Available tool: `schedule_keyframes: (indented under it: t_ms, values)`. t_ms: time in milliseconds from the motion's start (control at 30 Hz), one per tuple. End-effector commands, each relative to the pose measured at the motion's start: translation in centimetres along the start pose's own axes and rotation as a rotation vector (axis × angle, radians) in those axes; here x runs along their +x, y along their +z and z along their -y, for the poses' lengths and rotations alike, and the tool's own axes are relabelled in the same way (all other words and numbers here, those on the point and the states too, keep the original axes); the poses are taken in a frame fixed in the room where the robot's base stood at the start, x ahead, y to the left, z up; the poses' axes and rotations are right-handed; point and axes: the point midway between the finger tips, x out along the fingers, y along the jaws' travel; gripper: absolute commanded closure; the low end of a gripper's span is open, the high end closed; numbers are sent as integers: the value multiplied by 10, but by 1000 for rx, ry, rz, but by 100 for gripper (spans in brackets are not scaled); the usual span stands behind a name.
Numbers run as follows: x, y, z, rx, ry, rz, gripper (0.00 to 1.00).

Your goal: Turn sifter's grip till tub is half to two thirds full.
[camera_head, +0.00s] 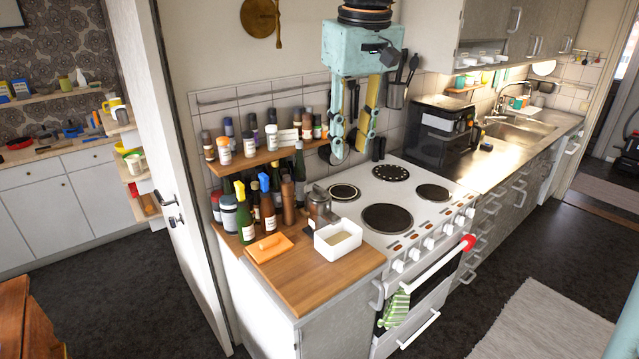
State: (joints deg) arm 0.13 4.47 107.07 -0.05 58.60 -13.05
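A white rectangular tub (326,247) stands on the wooden worktop left of the cooker. Pale beige contents show inside; their exact level is hard to tell. A grey metal vessel with a side handle (318,203), which looks like the sifter, stands upright just behind the tub. Its grip is too small to make out clearly. My gripper (350,150) hangs pointing down in front of the tiled wall, above the back left of the cooker in the picture.
Several bottles (268,205) and a shelf of jars (262,158) crowd the left of the sifter. An orange lid (269,247) lies left of the tub. The white cooker (410,205) has bare hotplates. The worktop's front is clear.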

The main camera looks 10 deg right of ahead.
Motion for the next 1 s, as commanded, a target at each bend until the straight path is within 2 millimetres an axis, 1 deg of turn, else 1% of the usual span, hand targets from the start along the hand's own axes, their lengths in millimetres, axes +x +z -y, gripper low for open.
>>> schedule_keyframes:
  t_ms: [33,100,267,567,767,1000]
  values:
    - [2,-11,-3,-6,-1,6,74]
    - [5,-25,-6,-14,-3,12,74]
    - [16,-55,-13,-34,-7,27,74]
    - [40,-111,-26,-72,-15,54,74]
    - [60,-144,-35,-97,-21,73,74]
    - [88,-183,-44,-127,-28,93,74]
